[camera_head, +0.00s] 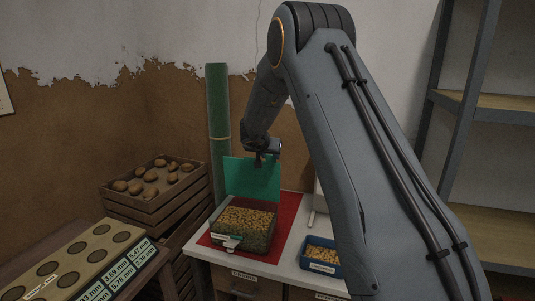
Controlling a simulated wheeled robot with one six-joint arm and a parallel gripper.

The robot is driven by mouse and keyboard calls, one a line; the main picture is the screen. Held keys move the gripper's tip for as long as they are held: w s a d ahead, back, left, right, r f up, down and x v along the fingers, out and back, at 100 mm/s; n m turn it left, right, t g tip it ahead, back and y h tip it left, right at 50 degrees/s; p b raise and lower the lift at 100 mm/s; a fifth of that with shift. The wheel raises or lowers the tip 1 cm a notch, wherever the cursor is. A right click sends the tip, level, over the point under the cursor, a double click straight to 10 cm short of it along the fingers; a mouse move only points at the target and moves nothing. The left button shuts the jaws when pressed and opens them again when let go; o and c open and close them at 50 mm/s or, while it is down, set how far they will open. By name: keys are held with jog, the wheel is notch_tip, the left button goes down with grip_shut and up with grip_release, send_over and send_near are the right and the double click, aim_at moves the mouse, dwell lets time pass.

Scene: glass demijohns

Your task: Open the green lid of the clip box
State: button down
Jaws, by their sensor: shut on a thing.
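The clip box (243,231) is a see-through box filled with small yellowish pieces, and it stands on a red mat (287,210) on the white table. Its green lid (245,180) stands up at the box's back edge, raised well off the opening. My gripper (258,164) is at the lid's upper edge, right of its middle, and is shut on the lid. The fingertips are small and dark in this view. A light clip with a label (227,241) shows at the box's front left.
A blue tray (320,258) of similar pieces stands right of the box. A wooden crate of potato-like lumps (150,205) and a board with round holes (75,255) are at left. A green roll (217,125) stands behind. Metal shelving (495,110) is at right.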

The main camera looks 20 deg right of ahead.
jog(key=shift+w+r, duration=0.1)
jog(key=shift+r, duration=0.15)
jog(key=c, duration=1.2)
grip_release()
jog(key=shift+a, duration=0.1)
jog(key=shift+f, duration=0.15)
jog(key=shift+s, duration=0.2)
jog(key=shift+b+v, duration=0.85)
jog(key=shift+v, duration=3)
jog(key=shift+w, duration=0.1)
